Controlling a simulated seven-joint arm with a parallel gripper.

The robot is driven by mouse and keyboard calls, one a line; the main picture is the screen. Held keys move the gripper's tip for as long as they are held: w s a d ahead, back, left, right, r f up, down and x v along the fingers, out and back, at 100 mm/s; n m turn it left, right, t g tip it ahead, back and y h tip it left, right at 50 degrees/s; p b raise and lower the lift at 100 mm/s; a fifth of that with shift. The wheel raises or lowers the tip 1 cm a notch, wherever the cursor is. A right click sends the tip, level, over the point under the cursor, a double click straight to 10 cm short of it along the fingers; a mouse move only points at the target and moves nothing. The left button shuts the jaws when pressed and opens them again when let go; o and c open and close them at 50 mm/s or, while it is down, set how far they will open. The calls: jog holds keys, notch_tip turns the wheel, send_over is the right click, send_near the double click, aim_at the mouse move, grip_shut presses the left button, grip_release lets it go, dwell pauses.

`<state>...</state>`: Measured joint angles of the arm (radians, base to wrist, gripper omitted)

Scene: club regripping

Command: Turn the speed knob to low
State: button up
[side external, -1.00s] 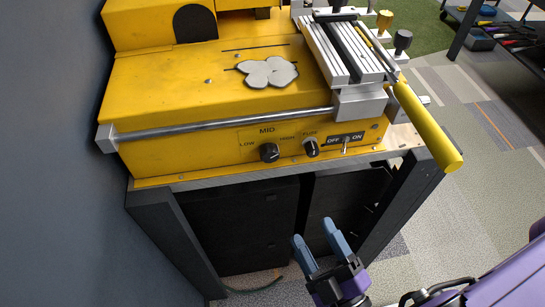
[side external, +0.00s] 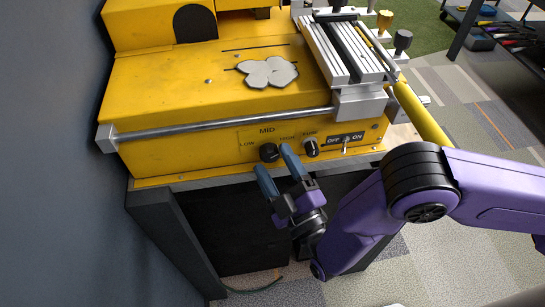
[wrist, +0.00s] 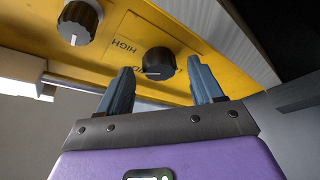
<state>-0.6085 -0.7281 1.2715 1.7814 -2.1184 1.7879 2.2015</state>
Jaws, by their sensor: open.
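The black speed knob (side external: 269,152) is on the front panel of the yellow machine, with LOW printed to its left, MID above it and HIGH to its right. In the wrist view the speed knob (wrist: 160,62) shows between and just beyond the fingertips, with a short white mark on its face. My gripper (side external: 275,159) is open, its blue fingers pointing at the panel on either side of the knob. In the wrist view my gripper (wrist: 166,80) has its fingers spread and nothing between them is held. I cannot tell if a finger touches the knob.
A second knob (side external: 311,147) stands close to the right, also in the wrist view (wrist: 80,22). The OFF/ON toggle switch (side external: 346,141) is further right. A metal rail (side external: 220,122) runs along the machine above the panel. A yellow bar (side external: 420,113) sticks out at right.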

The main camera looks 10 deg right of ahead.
jog(key=shift+x, duration=0.9)
jog(key=c, duration=1.1)
jog(key=shift+o, duration=0.2)
